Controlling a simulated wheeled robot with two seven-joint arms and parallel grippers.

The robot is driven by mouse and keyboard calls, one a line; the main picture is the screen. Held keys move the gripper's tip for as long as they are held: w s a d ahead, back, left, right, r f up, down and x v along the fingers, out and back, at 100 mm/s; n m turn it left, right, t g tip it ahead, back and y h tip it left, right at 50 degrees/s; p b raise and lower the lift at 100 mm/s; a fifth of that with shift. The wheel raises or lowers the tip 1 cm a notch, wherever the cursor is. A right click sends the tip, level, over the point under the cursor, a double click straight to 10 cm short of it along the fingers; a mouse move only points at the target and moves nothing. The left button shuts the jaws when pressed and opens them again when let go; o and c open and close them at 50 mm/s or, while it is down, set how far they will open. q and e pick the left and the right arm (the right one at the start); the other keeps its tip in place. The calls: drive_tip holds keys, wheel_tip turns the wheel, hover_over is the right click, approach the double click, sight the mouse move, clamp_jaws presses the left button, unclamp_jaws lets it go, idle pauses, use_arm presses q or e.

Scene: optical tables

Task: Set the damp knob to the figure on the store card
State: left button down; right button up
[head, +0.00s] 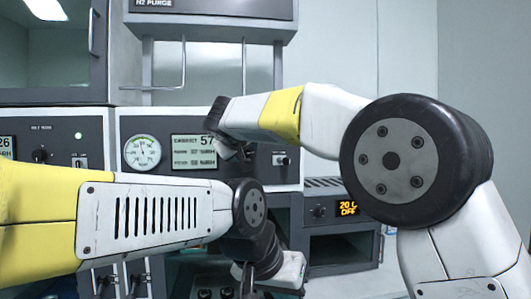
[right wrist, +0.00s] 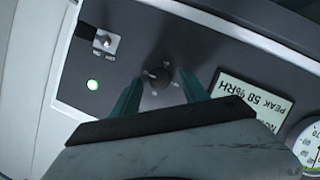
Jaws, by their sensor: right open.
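In the right wrist view a small dark knob (right wrist: 158,76) sits on the grey panel, with pale marks around it. My right gripper (right wrist: 161,86) is open, its two green fingers on either side of the knob; I cannot tell whether they touch it. In the head view my right gripper (head: 240,152) is at the panel, right of the display, and its wrist hides that knob. I make out no store card.
A round gauge (head: 142,152) is left of the display, and a toggle switch (head: 282,160) is to the right. A green lamp (right wrist: 93,85) is lit. The neighbouring left panel has another knob (head: 40,155). A unit with an orange readout (head: 348,208) stands lower right.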

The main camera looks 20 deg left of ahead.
drive_tip(key=v, duration=0.7)
drive_tip(key=shift+s, duration=0.25)
drive_tip(key=shift+d+r, duration=0.1)
drive_tip(key=shift+d, duration=0.05)
drive_tip(key=w+d+f+m+g+h, duration=0.15)
drive_tip(key=d+f, duration=0.25)
drive_tip(key=d, duration=0.6)
drive_tip(key=d+f+m+g+h, duration=0.1)
drive_tip(key=d+f+m, duration=0.15)
drive_tip(key=d, duration=0.85)
drive_tip(key=d+f+m+g+h, duration=0.15)
drive_tip(key=d+f, duration=0.25)
drive_tip(key=d, duration=0.6)
drive_tip(key=s+d+f+m+g+y, duration=0.1)
drive_tip(key=s+d+f+m+g, duration=0.2)
drive_tip(key=s+d+f, duration=1.3)
drive_tip(key=s+d+m, duration=0.1)
drive_tip(key=s+m, duration=0.1)
drive_tip(key=s, duration=0.1)
drive_tip(key=shift+s+f+y, duration=0.2)
drive_tip(key=shift+s+y, duration=0.1)
drive_tip(key=shift+y, duration=0.1)
